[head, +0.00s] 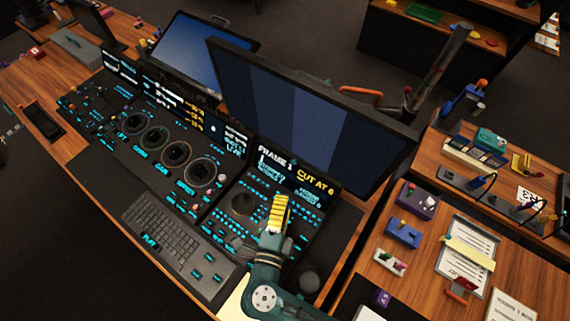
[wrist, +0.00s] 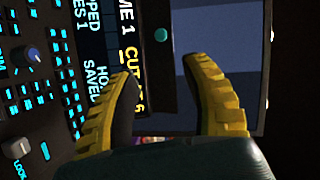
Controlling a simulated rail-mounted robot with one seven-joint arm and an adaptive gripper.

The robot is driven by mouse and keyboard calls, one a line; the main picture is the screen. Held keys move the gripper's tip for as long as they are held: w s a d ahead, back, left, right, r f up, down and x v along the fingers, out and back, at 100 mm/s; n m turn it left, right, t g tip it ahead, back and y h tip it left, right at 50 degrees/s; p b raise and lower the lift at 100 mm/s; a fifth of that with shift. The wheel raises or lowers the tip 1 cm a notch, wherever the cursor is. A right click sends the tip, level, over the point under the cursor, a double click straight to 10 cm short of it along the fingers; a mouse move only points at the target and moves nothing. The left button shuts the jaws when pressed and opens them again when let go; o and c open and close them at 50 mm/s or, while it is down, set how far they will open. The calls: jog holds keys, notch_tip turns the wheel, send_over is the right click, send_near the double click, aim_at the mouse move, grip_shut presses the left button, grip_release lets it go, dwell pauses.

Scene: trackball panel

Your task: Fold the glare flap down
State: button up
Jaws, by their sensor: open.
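I cannot clearly make out the glare flap in either view. A dark strip with a round teal knob (wrist: 161,35) lies between the lit readout (wrist: 106,50) and the large monitor in the wrist view; I cannot tell whether it belongs to the flap. In the head view the readout (head: 296,177), reading FRAME 1 and CUT AT 6, stands below the large monitor (head: 305,115). My gripper (head: 280,198) is over the right console panel, in front of the readout. In the wrist view my gripper (wrist: 160,78) is open, with nothing seen between its yellow fingers.
A trackball (head: 243,205) sits left of my gripper. A keyboard (head: 160,228) and several round dials lie further left. The monitor rises close beyond my gripper. A clipboard (head: 467,258) and small boxes lie on the right wooden desk.

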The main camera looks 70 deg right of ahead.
aim_at(294, 162)
jog(key=d, duration=0.4)
jog(key=w+d+f+b, duration=0.1)
jog(key=d, duration=0.4)
jog(key=w+d+b, duration=0.1)
jog(key=d, duration=0.4)
jog(key=shift+w+f, duration=0.15)
jog(key=shift+f, duration=0.15)
jog(key=shift+c, duration=0.4)
